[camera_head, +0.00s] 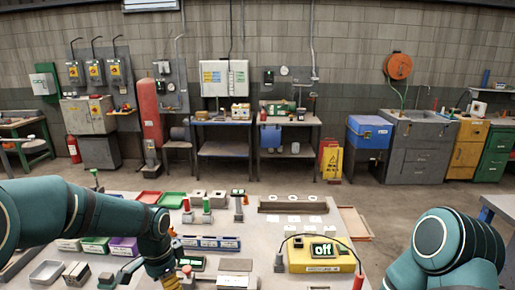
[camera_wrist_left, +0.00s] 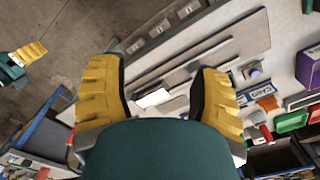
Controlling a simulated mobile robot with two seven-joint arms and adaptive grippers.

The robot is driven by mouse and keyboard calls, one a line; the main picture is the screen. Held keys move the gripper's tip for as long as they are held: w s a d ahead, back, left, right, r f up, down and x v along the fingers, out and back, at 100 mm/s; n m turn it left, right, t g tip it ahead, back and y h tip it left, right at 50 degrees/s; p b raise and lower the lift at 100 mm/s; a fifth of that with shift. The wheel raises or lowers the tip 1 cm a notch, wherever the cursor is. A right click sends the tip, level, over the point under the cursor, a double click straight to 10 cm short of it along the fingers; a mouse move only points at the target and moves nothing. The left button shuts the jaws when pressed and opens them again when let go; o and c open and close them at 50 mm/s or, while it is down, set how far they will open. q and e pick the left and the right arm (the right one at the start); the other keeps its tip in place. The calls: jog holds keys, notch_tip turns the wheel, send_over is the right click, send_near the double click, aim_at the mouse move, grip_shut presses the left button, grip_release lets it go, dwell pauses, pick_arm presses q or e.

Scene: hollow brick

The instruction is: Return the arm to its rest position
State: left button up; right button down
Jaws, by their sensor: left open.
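My left arm comes in from the left in the head view and bends down over the near part of the table. Its gripper (camera_head: 167,277) is partly cut off by the bottom edge there. In the left wrist view the two yellow fingers of my left gripper (camera_wrist_left: 158,90) are spread apart, open, with nothing held between them. My right arm (camera_head: 450,250) shows at the lower right of the head view, its gripper out of that view. A small yellow-fingered gripper with a teal link, apparently my right one (camera_wrist_left: 30,52), shows at the left wrist view's edge.
The grey table (camera_head: 262,235) carries a yellow device reading "off" (camera_head: 318,256), red and green trays (camera_head: 172,199), a purple bin (camera_head: 124,246) and several small posts and blocks. A yellow floor sign (camera_head: 332,162) stands behind. Open floor lies beyond the table.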

pick_arm(q)
jog(key=s+d+f+n+h+b, duration=0.15)
jog(key=d+f, duration=0.25)
jog(key=f, duration=0.4)
jog(key=s+d+f+n+h, duration=0.1)
jog(key=s+d+f+n, duration=0.15)
jog(key=f, duration=0.55)
jog(key=s+d+f+n+t, duration=0.1)
jog(key=s+d+f+n, duration=0.1)
jog(key=s+f, duration=0.3)
jog(key=s+d+f+n+h+b, duration=0.1)
jog(key=s+d+f+n, duration=0.2)
jog(key=s+f+n, duration=0.2)
jog(key=shift+s+d+t, duration=0.25)
jog(key=shift+d+t, duration=0.05)
jog(key=shift+t, duration=0.1)
pick_arm(e)
notch_tip(320, 180, down, 3)
jog(key=shift+a+r, duration=0.1)
